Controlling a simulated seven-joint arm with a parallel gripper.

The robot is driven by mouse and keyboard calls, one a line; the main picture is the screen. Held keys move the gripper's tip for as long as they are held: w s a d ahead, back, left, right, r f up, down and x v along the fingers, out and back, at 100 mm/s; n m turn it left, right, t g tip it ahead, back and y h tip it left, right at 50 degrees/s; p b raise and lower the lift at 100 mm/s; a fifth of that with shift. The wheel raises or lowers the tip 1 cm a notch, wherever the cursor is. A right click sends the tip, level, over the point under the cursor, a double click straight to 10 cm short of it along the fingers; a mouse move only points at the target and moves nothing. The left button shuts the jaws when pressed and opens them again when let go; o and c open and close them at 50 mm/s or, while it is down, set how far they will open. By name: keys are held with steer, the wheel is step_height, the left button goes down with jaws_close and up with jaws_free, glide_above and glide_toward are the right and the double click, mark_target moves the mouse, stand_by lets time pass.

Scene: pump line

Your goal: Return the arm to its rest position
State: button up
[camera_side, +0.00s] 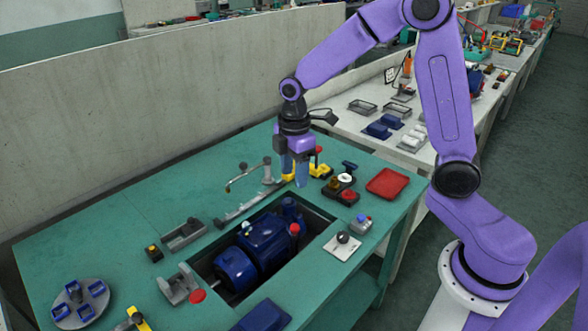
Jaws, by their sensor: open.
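My arm is purple and comes from its white base at the right, bending over the green table. My gripper (295,177) points down above the far part of the table, just beyond the recess that holds the blue pump (250,250). Its two blue-grey fingers look empty. A yellow part (318,170) shows right beside and behind the fingers; I cannot tell whether they touch it.
The green table (110,240) carries a red tray (388,183), a round plate with blue parts (80,304), a grey bracket (178,285) and a metal handle rail (245,205). A grey wall (130,110) stands behind. White benches (350,122) with bins lie beyond.

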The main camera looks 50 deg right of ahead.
steer(key=shift+s+r, duration=0.1)
steer(key=s+r+m, duration=0.1)
steer(key=s+r, duration=0.1)
steer(key=s, duration=1.1)
steer(key=s+r+m, duration=0.1)
steer(key=s+r, duration=0.1)
steer(key=s, duration=1.1)
steer(key=shift+s+a+r, duration=0.15)
steer(key=shift+s+a, duration=0.1)
steer(key=shift+a, duration=0.1)
